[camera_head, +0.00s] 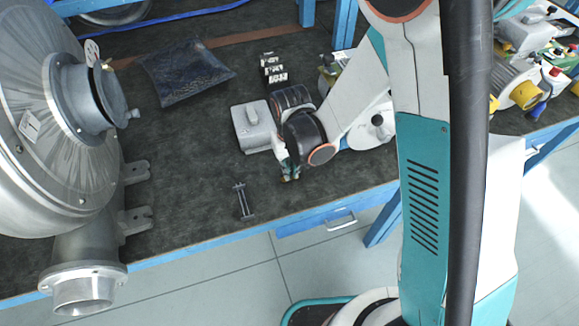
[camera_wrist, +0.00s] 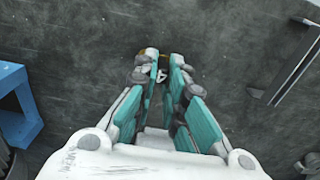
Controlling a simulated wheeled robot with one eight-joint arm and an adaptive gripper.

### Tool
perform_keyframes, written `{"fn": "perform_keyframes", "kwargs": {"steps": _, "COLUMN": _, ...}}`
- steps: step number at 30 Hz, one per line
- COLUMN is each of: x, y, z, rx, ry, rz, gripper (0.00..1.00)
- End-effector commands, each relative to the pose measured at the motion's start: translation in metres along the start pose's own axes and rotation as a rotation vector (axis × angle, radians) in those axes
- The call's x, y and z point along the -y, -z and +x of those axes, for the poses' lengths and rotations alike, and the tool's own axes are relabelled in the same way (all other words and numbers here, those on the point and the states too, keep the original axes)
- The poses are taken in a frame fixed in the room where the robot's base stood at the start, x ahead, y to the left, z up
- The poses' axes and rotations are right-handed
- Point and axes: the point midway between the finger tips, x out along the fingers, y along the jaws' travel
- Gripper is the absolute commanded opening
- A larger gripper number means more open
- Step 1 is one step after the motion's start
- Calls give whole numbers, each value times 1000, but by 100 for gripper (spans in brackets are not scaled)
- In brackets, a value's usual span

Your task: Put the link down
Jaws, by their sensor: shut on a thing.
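My gripper (camera_head: 289,177) is low over the front part of the dark bench top, pointing down. In the wrist view my gripper (camera_wrist: 161,68) has its two teal-sided fingers close together. A small pale, loop-like piece, apparently the link (camera_wrist: 162,76), shows between the fingertips. The fingers hide most of it, so its full shape cannot be told. A bit of yellow shows just beyond the tips. In the head view the link cannot be made out clearly. Whether it touches the bench cannot be told.
A dark bar with end pieces (camera_head: 243,200) lies left of my gripper; it also shows in the wrist view (camera_wrist: 290,75). A grey blower (camera_head: 60,140) fills the left. A dark flat pouch (camera_head: 186,72) lies behind. Bare bench surface (camera_head: 190,165) lies between.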

Motion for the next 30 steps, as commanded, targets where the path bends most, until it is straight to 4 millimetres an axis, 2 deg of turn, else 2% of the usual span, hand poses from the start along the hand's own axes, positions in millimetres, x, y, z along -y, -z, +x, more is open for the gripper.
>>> {"fn": "perform_keyframes", "kwargs": {"steps": 3, "x": 0, "y": 0, "z": 4, "rx": 0, "ry": 0, "rz": 0, "gripper": 0}}
{"fn": "perform_keyframes", "kwargs": {"steps": 4, "x": 0, "y": 0, "z": 4, "rx": 0, "ry": 0, "rz": 0, "gripper": 15}}
{"fn": "perform_keyframes", "kwargs": {"steps": 6, "x": 0, "y": 0, "z": 3, "rx": 0, "ry": 0, "rz": 0, "gripper": 31}}
{"fn": "perform_keyframes", "kwargs": {"steps": 20, "x": 0, "y": 0, "z": -3, "rx": 0, "ry": 0, "rz": 0, "gripper": 31}}
{"fn": "perform_keyframes", "kwargs": {"steps": 23, "x": 0, "y": 0, "z": -17, "rx": 0, "ry": 0, "rz": 0, "gripper": 31}}
{"fn": "perform_keyframes", "kwargs": {"steps": 30, "x": 0, "y": 0, "z": -70, "rx": 0, "ry": 0, "rz": 0, "gripper": 31}}
